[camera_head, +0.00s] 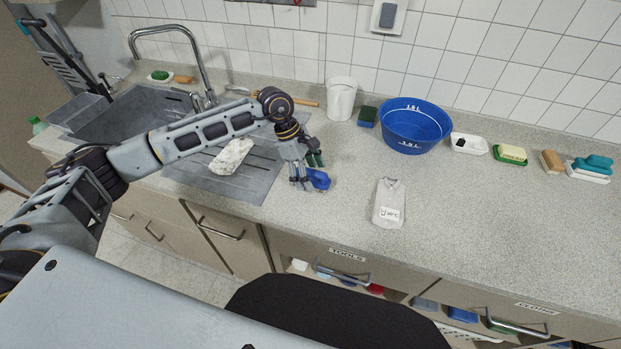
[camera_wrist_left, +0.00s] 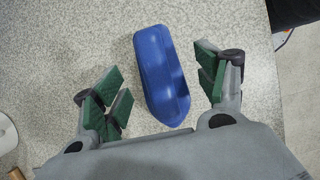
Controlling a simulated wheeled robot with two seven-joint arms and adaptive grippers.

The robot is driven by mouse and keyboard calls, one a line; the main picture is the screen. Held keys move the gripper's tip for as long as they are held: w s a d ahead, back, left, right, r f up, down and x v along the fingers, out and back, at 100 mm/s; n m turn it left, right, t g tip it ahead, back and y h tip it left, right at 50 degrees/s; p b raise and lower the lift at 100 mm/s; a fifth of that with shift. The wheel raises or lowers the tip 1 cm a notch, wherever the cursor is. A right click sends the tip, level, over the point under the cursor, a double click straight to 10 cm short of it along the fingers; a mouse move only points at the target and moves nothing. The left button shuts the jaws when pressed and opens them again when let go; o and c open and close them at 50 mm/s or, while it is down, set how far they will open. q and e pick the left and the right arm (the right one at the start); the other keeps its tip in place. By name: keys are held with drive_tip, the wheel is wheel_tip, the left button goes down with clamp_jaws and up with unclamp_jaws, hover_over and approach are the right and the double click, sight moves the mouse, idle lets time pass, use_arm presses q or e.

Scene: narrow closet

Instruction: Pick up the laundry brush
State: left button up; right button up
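A blue brush (camera_head: 319,179), which I take for the laundry brush, lies on the speckled counter just right of the sink's drainboard. In the left wrist view the blue brush (camera_wrist_left: 162,75) shows as a long rounded body between the fingers, with visible gaps on both sides. My left gripper (camera_head: 307,172) is open, reaching down at the brush and hiding part of it in the head view. Its green-padded fingers (camera_wrist_left: 160,88) show in the wrist view. I cannot tell its exact height over the counter. My right gripper is not in view.
A blue basin (camera_head: 415,124), white cup (camera_head: 341,98) and sponge (camera_head: 367,116) stand behind. A whitish cloth (camera_head: 231,156) lies on the drainboard.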

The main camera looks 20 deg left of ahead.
sight(310, 170)
use_arm(q)
drive_tip(key=c, duration=1.1)
drive_tip(key=shift+o, duration=0.2)
drive_tip(key=shift+r, duration=0.1)
drive_tip(key=shift+r+b, duration=0.65)
drive_tip(key=shift+r, duration=4.3)
